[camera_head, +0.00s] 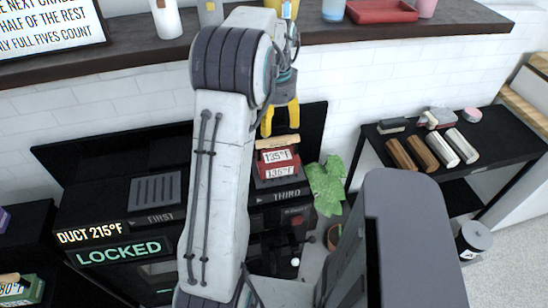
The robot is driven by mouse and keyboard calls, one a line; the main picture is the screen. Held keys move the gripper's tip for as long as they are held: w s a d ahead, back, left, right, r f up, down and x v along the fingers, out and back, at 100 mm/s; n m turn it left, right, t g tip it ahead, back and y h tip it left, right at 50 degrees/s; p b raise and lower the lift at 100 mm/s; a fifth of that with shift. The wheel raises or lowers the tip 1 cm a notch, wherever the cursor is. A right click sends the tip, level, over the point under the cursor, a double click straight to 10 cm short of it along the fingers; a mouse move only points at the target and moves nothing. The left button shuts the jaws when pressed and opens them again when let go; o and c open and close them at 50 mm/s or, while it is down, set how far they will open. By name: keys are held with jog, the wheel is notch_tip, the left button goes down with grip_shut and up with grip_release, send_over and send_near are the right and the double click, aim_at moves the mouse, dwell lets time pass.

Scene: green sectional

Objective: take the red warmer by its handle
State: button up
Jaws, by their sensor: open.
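The red warmer (279,158) is a small red block with white labels reading 135°F. It sits in the black unit by the label THIRD, just right of my arm. My arm hides the middle of the black unit.
The black unit (95,205) shows the words DUCT 215°F, LOCKED and FIRST. A black side table (497,152) holds several cylinders. A dark shelf (455,22) with cups and a red tray (380,11) runs above.

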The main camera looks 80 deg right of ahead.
aim_at(278, 140)
jog(key=shift+a+f+m, duration=0.15)
jog(key=shift+f+m, duration=0.05)
jog(key=shift+m, duration=0.8)
jog(key=shift+s+f+p, duration=0.15)
jog(key=shift+f+p, duration=0.05)
jog(key=shift+f, duration=1.6)
jog(key=shift+s+f+p, duration=0.1)
jog(key=shift+f+p, duration=0.1)
jog(key=shift+f, duration=1.55)
jog(key=shift+c, duration=0.5)
jog(key=shift+r, duration=0.1)
grip_shut()
